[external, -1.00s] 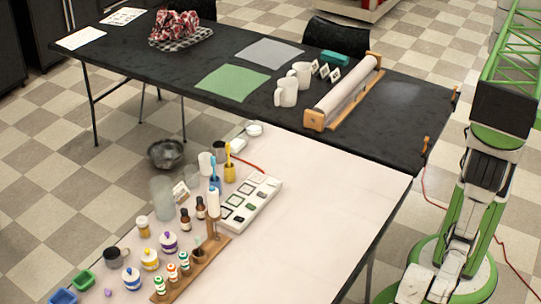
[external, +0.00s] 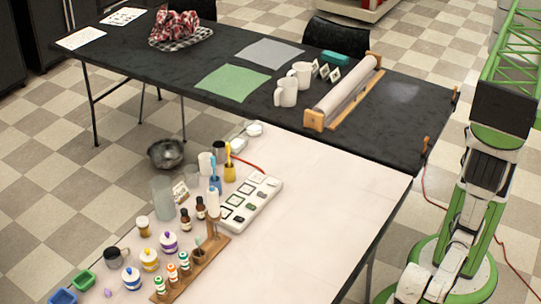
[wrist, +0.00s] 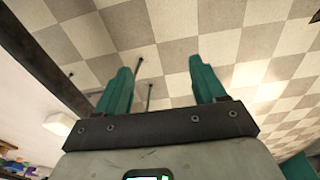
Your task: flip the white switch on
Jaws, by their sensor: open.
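My gripper (wrist: 160,66) shows in the wrist view with two teal fingers apart and nothing between them. Behind the fingers is checkered floor. A small white block (wrist: 58,124) lies on the pale table top at the left of the wrist view, apart from the fingers. In the external view, a white panel (external: 238,217) with several dark-framed squares lies on the pale table, with a red cord at its far end. A small white piece (external: 255,129) sits by that table's far edge. I cannot tell which of these is the white switch, or its position. My gripper is outside the external view.
The pale table (external: 320,215) is clear on its right side. Bottles, jars and a wooden rack (external: 200,265) crowd its left. A black table (external: 400,120) behind holds mugs, mats and a roller. My base stands at the right.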

